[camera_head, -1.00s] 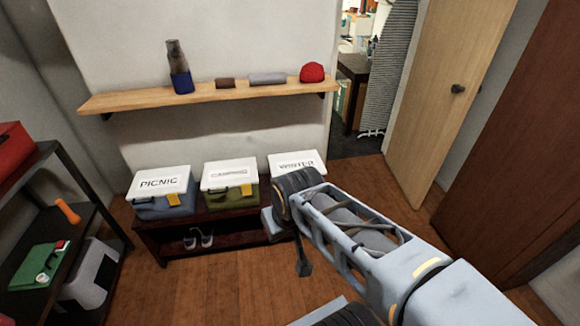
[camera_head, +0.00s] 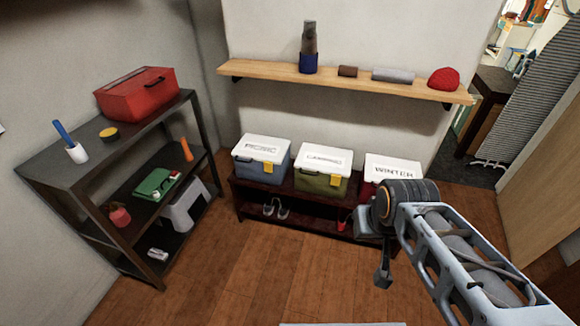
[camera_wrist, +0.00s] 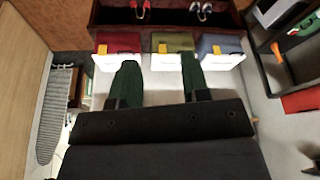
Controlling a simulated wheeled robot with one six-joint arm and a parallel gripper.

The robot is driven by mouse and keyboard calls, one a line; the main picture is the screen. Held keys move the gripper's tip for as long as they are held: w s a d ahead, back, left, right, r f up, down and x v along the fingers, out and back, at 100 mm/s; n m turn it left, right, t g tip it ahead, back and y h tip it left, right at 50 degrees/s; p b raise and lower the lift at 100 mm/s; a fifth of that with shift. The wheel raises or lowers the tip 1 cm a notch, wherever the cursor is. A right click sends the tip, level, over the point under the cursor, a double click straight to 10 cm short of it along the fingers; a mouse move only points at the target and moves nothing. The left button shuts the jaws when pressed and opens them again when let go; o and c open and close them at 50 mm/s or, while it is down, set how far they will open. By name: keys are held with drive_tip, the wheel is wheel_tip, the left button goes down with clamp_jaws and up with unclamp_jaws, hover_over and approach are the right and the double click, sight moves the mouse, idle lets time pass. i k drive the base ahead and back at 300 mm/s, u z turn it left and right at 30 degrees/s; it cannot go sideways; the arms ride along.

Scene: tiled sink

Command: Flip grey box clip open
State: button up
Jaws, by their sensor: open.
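The left box on the low bench is blue-grey (camera_head: 258,172), with a white PICNIC lid and a yellow-orange clip (camera_head: 267,167) at its front. I take it as the grey box; no plainer grey clip box shows. It appears upside down in the wrist view (camera_wrist: 228,45), with its clip (camera_wrist: 216,50). Whether the clip is latched is too small to tell. My gripper (camera_wrist: 158,60) is open and empty, its dark green fingers spread wide. It is apart from the boxes, its fingers overlapping the row in the wrist view. The head view does not clearly show it.
An olive box (camera_head: 316,184) and a red box (camera_head: 372,188) share the bench (camera_head: 300,217); my arm partly covers the red one. A dark rack (camera_head: 150,262) stands left and a wooden shelf (camera_head: 270,75) hangs above. The floor (camera_head: 230,275) in front is clear.

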sight(267, 166)
drive_tip(key=u, duration=0.4)
drive_tip(key=i, duration=1.3)
drive_tip(key=u, duration=2.1)
